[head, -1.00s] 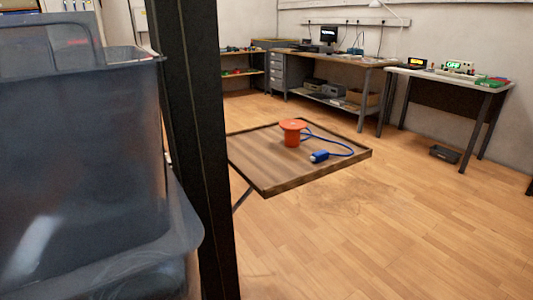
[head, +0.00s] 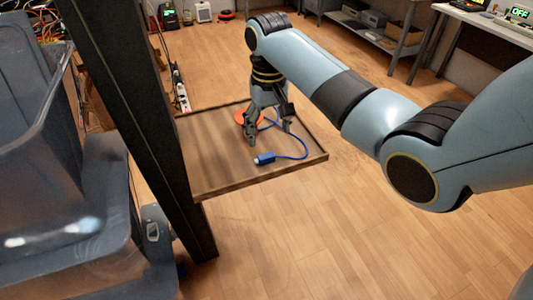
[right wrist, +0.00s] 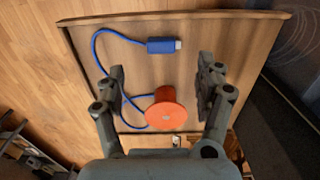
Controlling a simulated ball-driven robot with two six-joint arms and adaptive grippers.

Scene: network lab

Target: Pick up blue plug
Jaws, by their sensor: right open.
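The blue plug (head: 265,159) lies on the wooden tray shelf (head: 205,184), near its front edge, with a blue cable curling from it to an orange spool (head: 241,117). In the right wrist view the plug (right wrist: 162,45) lies beyond the fingertips, its metal tip pointing right, and the orange spool (right wrist: 166,110) shows between the fingers. My right gripper (head: 268,134) is open and empty, pointing down above the tray near the spool, which it partly hides. In the right wrist view its fingers (right wrist: 160,72) are wide apart. My left gripper is not in view.
A dark upright post (head: 135,120) stands at the tray's left side, with grey plastic bins (head: 60,180) left of it. The tray has a raised rim. A power strip (head: 180,88) stands behind it. Open wooden floor lies in front and to the right.

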